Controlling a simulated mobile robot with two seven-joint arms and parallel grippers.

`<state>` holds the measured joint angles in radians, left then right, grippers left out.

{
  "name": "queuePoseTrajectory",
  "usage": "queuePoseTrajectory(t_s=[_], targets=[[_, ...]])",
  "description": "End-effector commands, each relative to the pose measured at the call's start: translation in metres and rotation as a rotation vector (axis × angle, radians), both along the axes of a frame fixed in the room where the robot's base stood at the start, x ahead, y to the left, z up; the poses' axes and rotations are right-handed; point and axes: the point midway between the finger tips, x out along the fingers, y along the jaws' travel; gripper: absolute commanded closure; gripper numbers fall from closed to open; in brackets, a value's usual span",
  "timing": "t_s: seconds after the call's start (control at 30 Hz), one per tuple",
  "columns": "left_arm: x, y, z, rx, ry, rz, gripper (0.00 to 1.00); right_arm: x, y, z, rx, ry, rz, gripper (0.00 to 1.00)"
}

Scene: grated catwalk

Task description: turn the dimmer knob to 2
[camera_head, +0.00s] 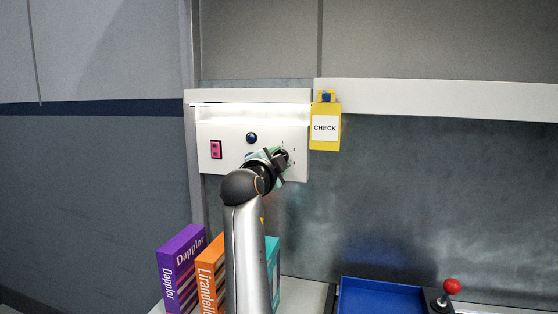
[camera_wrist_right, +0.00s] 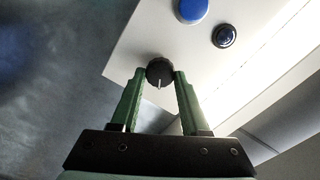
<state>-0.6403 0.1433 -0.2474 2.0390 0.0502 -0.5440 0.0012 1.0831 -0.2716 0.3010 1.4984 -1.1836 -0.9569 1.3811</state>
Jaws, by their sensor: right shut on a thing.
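The dimmer knob (camera_wrist_right: 158,69) is a small black dial with a white pointer line, on a white wall panel (camera_head: 230,133). In the right wrist view its pointer line faces down the picture, toward my gripper's palm. My right gripper (camera_wrist_right: 159,78) has its green fingers on both sides of the knob, shut on it. In the head view my right gripper (camera_head: 276,160) is at the panel's lower right and largely hides the knob. Small scale marks beside it are too small to read. My left gripper is in neither view.
The panel also holds a pink switch (camera_head: 216,149), a dark blue knob or button (camera_head: 252,138) and a blue button (camera_wrist_right: 192,10). A yellow CHECK box (camera_head: 325,128) hangs to the right. Below are boxes (camera_head: 181,266), a blue tray (camera_head: 380,296) and a red-topped joystick (camera_head: 451,286).

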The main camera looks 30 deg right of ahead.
Motion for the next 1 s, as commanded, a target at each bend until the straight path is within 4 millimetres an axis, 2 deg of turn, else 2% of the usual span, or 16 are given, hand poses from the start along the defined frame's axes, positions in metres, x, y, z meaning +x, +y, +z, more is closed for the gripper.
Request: queuePoseTrajectory(t_s=[0.03, 0.07, 0.3, 0.67, 0.77, 1.0], targets=[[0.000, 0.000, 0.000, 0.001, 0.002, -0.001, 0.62, -0.001, 0.000, 0.004, -0.005, -0.007, -0.001, 1.00], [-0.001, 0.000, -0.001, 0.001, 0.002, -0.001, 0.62, -0.001, -0.001, 0.004, -0.005, -0.007, -0.001, 0.53], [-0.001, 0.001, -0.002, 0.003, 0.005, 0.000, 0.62, -0.001, 0.000, 0.002, -0.004, -0.003, -0.001, 0.26], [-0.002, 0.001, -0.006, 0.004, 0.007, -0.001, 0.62, -0.004, 0.005, 0.000, -0.003, -0.001, 0.001, 0.25], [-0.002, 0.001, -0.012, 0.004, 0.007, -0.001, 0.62, -0.012, 0.015, -0.002, -0.001, -0.003, 0.001, 0.25], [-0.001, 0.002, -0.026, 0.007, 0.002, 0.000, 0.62, -0.047, 0.055, -0.003, -0.002, -0.004, 0.002, 0.25]])
